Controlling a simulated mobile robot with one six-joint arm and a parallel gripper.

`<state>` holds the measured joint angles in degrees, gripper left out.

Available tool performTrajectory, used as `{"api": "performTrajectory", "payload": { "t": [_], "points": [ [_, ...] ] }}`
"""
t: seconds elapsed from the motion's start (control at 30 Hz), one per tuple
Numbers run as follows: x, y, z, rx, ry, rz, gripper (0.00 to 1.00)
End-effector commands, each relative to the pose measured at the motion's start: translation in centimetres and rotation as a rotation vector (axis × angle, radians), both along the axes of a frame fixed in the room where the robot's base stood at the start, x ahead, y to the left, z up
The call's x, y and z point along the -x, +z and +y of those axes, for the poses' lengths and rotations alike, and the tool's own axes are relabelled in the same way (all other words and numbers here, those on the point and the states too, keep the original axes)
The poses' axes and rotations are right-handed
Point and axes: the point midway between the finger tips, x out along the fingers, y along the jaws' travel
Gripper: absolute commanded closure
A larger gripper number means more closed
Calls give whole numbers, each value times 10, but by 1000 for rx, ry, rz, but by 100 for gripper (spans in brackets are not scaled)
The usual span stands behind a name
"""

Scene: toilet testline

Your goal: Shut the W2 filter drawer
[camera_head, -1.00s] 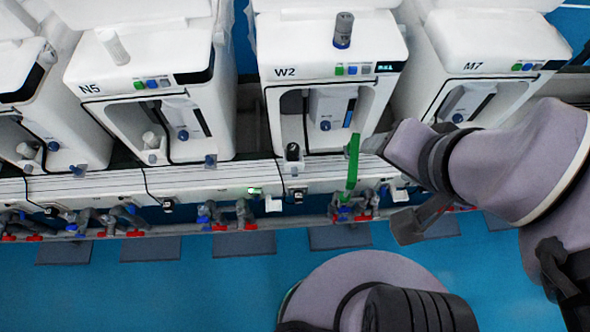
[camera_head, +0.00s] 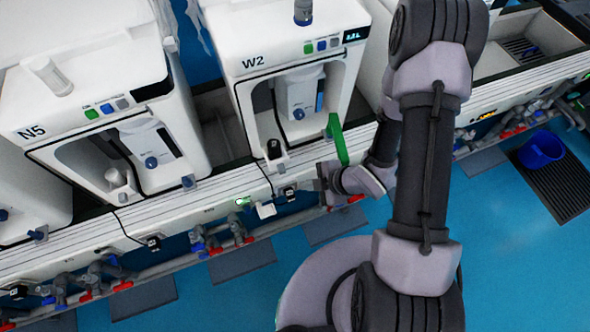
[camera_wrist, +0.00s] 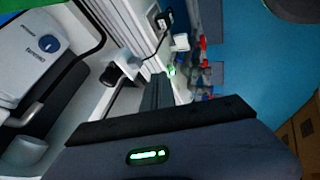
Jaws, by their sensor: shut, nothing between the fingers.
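The W2 machine (camera_head: 295,50) is a white unit with an open front bay, in the upper middle of the head view. Inside the bay is a white module with a blue knob (camera_head: 298,113); it also shows at the left of the wrist view (camera_wrist: 48,44). A green strip (camera_head: 337,138) sticks out from the lower right of the bay. I cannot tell which part is the filter drawer or how far out it is. My gripper (camera_head: 324,184) is just below the green strip, in front of the bench edge. In the wrist view its dark fingers (camera_wrist: 155,92) are together and empty.
The N5 machine (camera_head: 90,110) stands to the left. Pipes with red and blue valves (camera_head: 225,238) run along the bench front. A blue bucket (camera_head: 541,150) is at the right. Blue floor lies open in front.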

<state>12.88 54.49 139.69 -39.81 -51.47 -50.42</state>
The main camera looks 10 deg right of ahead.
Motion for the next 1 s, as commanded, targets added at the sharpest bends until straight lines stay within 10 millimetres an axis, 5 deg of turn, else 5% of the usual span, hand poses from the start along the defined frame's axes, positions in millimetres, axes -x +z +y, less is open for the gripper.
{"api": "performTrajectory", "payload": {
  "t": [0.4,0.63,1.0],
  "points": [
    [-31,-77,44,1,-1,1,100],
    [-64,-70,52,1,-3,-1,100],
    [-69,-68,53,2,-5,2,100]
  ]
}}
